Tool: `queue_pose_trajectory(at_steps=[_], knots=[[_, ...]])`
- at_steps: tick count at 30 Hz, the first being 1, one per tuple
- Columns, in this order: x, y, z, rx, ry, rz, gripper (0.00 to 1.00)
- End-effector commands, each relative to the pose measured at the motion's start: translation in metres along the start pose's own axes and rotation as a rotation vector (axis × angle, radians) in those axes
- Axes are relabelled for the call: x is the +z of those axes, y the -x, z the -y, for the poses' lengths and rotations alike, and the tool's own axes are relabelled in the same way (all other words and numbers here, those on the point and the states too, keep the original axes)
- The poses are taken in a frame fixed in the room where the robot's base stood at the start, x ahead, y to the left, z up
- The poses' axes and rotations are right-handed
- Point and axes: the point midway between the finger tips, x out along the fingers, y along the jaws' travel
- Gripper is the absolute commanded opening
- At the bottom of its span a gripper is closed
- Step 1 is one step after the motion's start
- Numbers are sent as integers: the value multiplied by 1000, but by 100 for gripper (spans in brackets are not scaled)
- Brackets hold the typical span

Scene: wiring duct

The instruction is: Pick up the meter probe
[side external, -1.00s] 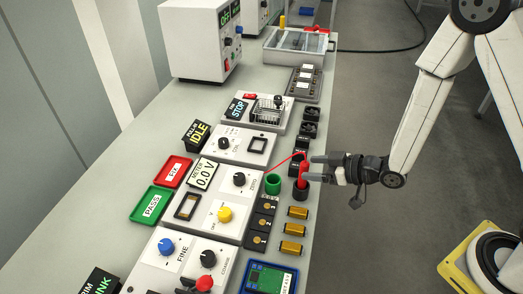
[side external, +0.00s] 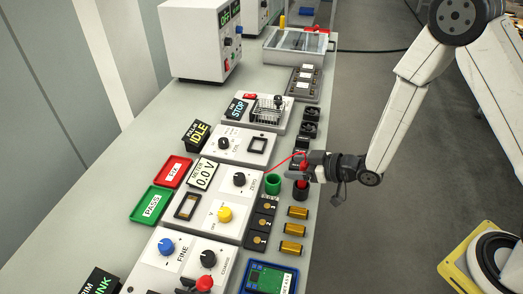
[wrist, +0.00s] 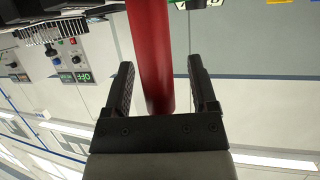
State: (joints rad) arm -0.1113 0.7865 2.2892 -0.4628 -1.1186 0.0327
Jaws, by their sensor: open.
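The meter probe is a red rod standing upright in a dark round holder (side external: 300,194) near the bench's right edge. My gripper (side external: 308,166) is level at the probe's upper part, reaching in from the right. In the wrist view the red probe (wrist: 152,60) passes between the two open fingers of my gripper (wrist: 161,85), with a gap visible on each side. The fingers partly hide the probe in the side view.
Several brass cylinders (side external: 297,212) lie in front along the bench edge. Black sockets (side external: 310,130) line the edge behind. Red (side external: 171,171) and green (side external: 152,204) trays sit farther left. Open floor lies right of the bench.

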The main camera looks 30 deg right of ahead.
Motion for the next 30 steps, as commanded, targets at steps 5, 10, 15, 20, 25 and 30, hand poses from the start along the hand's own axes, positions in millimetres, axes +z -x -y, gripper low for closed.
queue_pose_trajectory(at_steps=[5,10,15,20,25,30], knots=[[0,0,0,0,0,0,33],[0,0,0,0,0,0,0],[0,0,0,0,0,-1,0],[-1,0,0,0,0,-1,0],[-6,2,0,0,1,-3,0],[-16,6,0,0,2,-3,0]])
